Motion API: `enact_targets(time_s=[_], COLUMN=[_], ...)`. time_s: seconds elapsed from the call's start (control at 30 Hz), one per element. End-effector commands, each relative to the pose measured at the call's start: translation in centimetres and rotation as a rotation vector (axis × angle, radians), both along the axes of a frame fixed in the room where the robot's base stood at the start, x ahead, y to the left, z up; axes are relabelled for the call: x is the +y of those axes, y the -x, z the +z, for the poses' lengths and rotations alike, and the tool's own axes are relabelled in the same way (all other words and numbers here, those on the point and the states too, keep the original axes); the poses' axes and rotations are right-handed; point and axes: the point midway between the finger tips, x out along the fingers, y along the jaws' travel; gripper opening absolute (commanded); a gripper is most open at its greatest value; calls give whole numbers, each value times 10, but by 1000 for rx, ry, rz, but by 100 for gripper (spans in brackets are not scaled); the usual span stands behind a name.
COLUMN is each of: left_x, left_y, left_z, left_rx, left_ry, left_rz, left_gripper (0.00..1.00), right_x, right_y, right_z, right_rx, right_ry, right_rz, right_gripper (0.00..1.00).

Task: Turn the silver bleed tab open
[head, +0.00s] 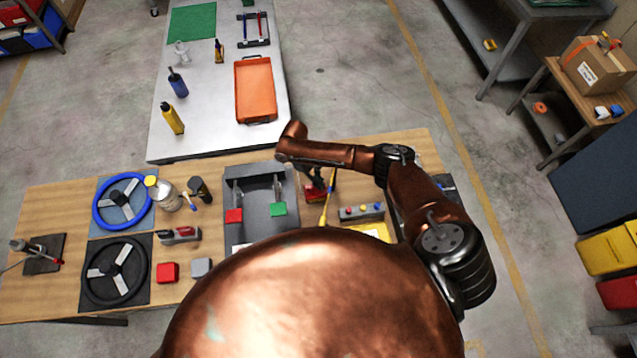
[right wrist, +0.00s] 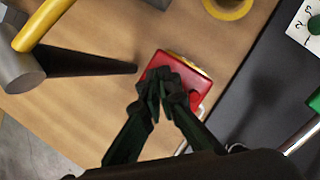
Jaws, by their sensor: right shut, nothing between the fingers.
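A small red block (right wrist: 183,72) lies on the wooden table in the right wrist view, with a yellow part along its far edge. A thin silver piece (right wrist: 198,113) shows at its lower right side, partly hidden by my fingers; I cannot tell whether it is the bleed tab or how it is turned. My right gripper (right wrist: 164,82) is shut and empty, its dark fingertips over the red block; I cannot tell whether they touch it. In the head view the red block (head: 316,192) is partly covered by my right gripper (head: 318,180). My left gripper is out of view.
A dark grey tray with pedals (head: 258,215) stands left of the red block. A yellow-handled tool (head: 326,208) lies close by, and a button box (head: 361,212) is to the right. Two steering wheels (head: 122,201) lie farther left. A yellow ring (right wrist: 228,8) lies beyond the block.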

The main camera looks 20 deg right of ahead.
Motion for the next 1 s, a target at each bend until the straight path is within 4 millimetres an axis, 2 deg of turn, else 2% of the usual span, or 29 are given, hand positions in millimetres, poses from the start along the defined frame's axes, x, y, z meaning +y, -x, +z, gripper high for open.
enact_targets(time_s=[0.57,0.77,1.0], left_x=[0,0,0], left_y=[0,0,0], left_z=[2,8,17], left_rx=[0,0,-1], left_ry=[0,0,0], left_rz=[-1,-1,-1], left_gripper=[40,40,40], right_x=[0,1,3], right_y=[0,1,3], right_z=[1,1,2], right_rx=[-1,0,0], right_ry=[1,1,1], right_rz=[29,126,320], right_gripper=[0,0,0])
